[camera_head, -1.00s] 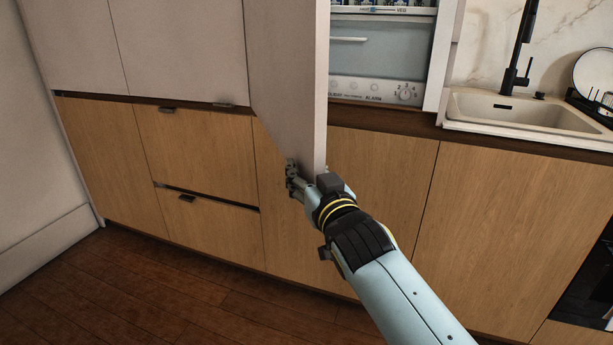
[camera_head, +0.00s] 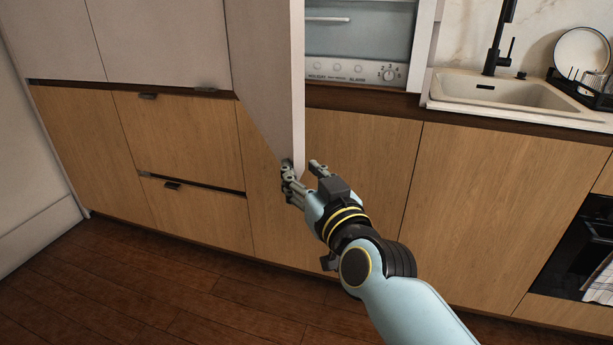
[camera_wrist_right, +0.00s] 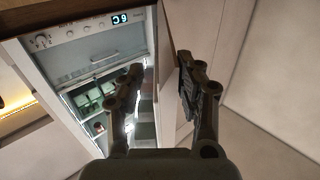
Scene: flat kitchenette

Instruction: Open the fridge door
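The fridge door (camera_head: 268,70) stands open in the head view, a pale panel swung outward with its narrow edge toward me. The fridge interior (camera_head: 357,40) shows to its right, with a control panel and dial. My right gripper (camera_head: 304,166) is at the door's bottom corner, open, one finger on each side of the door edge. In the right wrist view, the gripper (camera_wrist_right: 160,75) has spread fingers, with the door (camera_wrist_right: 166,70) between them and a gap on the left side. Contact of the right finger is unclear. My left gripper is not in view.
Wooden lower cabinets (camera_head: 180,145) run below the fridge. A sink (camera_head: 510,95) with a black tap (camera_head: 497,40) and a dish rack (camera_head: 590,92) are to the right. A dark oven (camera_head: 585,250) is at far right. The floor (camera_head: 150,290) is clear at front left.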

